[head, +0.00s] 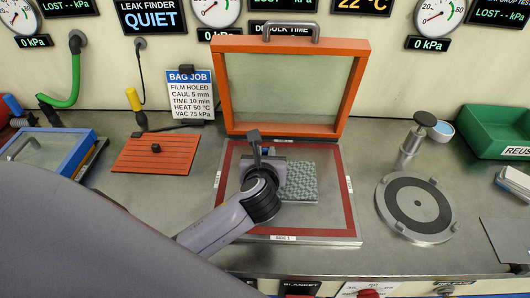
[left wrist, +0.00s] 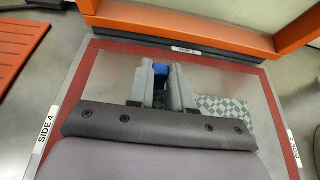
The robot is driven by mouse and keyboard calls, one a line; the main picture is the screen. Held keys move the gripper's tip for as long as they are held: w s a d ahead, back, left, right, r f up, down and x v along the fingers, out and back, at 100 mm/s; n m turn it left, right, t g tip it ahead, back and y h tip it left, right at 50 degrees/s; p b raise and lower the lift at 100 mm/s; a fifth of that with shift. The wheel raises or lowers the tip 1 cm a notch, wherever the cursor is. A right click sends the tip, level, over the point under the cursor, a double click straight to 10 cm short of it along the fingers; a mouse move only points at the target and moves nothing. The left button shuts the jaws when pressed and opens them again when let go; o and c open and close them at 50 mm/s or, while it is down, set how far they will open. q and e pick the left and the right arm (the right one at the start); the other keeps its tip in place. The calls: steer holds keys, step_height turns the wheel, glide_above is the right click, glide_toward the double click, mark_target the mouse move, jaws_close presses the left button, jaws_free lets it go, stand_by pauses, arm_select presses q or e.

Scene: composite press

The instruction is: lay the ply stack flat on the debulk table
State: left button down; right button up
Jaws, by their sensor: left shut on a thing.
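The ply stack (head: 299,181), a thin grey-green checkered square, is over the debulk table (head: 336,218), a flat plate with a red border. It looks level; I cannot tell whether it fully rests on the plate. My left gripper (head: 265,156) is at its left side and hides that part. In the left wrist view, the gripper (left wrist: 158,85) is shut with a small blue piece (left wrist: 160,70) between its fingers, seemingly a tab of the stack. The stack's checkered corner (left wrist: 228,111) shows to the right. My right gripper is not in view.
The table's orange-framed lid (head: 360,90) stands open behind it. An orange slatted plate (head: 157,153) and a blue-framed box (head: 45,148) lie left. A round grey plate (head: 418,207) with a knobbed post (head: 411,145) and a green bin (head: 490,130) stand right.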

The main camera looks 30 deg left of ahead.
arm_select(q)
steer(key=shift+f, duration=0.15)
stand_by(0.5)
steer(key=c, duration=0.9)
jaws_free()
steer(key=shift+c, duration=0.2)
steer(key=shift+s, duration=0.1)
steer(key=shift+v, duration=3.5)
steer(key=shift+d, duration=0.1)
